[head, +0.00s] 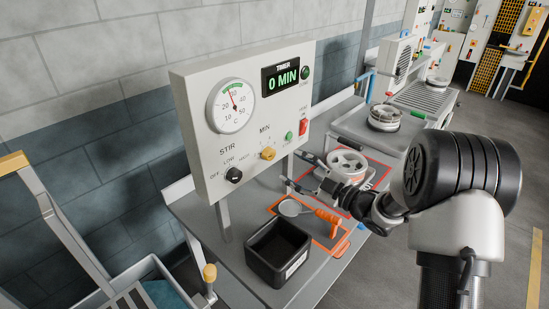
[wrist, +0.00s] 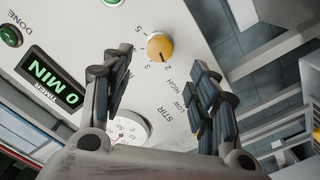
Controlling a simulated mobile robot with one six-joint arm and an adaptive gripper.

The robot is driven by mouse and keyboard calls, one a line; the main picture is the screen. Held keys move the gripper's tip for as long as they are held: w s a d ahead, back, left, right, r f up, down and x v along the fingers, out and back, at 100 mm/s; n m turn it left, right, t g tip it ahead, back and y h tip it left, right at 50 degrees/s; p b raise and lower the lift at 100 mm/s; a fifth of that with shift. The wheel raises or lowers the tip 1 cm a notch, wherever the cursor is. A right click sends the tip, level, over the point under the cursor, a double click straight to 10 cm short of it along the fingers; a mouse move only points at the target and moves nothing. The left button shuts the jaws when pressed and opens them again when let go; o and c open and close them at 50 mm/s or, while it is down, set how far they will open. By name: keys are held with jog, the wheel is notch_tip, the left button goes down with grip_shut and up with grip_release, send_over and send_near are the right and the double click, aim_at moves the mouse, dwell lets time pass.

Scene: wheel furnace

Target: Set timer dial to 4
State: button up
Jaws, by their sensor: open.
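The timer dial is a yellow knob (head: 267,153) under the word MIN on the white control panel (head: 199,100). In the wrist view the knob (wrist: 160,46) appears upper middle, with printed numbers around it and a dark mark on its lower side. The timer display (head: 281,80) reads 0 MIN; it also shows in the wrist view (wrist: 50,78). My gripper (head: 298,171) is open and empty in front of the panel, to the right of and below the knob. In the wrist view its fingers (wrist: 161,58) spread to either side of the knob, apparently short of it.
The black STIR knob (head: 233,175) sits left of the dial. A red switch (head: 303,127) and green button (head: 289,136) are to its right. Below stand a black bin (head: 277,252), an orange-handled tool (head: 327,216) and a white wheel-like part (head: 347,163) near my gripper.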

aim_at(273, 156)
jog(key=x, duration=0.9)
jog(key=shift+b, duration=0.4)
jog(key=shift+c, duration=0.4)
jog(key=c, duration=1)
